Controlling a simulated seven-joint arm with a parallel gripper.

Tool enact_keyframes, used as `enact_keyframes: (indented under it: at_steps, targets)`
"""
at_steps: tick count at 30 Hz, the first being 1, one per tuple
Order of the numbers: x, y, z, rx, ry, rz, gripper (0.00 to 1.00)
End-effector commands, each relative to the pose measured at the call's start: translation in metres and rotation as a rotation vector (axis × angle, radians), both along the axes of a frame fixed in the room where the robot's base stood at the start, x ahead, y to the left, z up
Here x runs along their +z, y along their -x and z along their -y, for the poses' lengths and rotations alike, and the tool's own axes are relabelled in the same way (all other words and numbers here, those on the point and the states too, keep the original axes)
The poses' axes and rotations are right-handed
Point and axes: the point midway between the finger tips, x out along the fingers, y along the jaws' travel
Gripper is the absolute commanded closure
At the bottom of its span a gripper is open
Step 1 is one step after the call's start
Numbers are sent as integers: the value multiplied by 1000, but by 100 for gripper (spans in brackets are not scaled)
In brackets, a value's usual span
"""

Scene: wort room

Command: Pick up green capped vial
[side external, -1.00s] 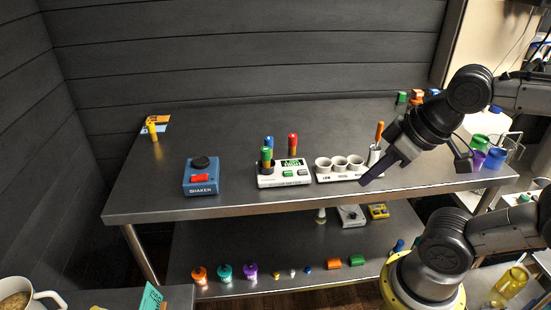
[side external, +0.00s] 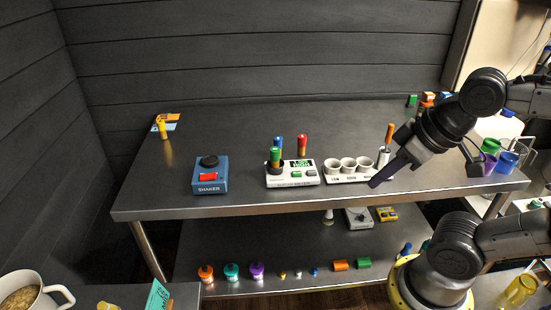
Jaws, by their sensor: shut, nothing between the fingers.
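My gripper (side external: 373,184) is shut and empty. It points down to the left near the table's front edge, by the right end of the white cup rack (side external: 337,179), well to the right of the green capped vial.
A blue shaker (side external: 210,175) stands left of the meter. An orange-topped tool in a white holder (side external: 387,145) stands close behind my gripper. Coloured cups (side external: 490,160) are at the right end. The table (side external: 240,130) is clear behind the shaker.

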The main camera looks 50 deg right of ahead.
Motion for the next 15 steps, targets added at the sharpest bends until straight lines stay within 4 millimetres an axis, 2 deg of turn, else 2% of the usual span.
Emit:
enact_keyframes:
  at_steps: [1, 9, 12, 15]
  targets:
    - [0, 0, 0, 0, 0, 0, 95]
    - [0, 0, 0, 0, 0, 0, 46]
    - [0, 0, 0, 0, 0, 0, 31]
    - [0, 0, 0, 0, 0, 0, 31]
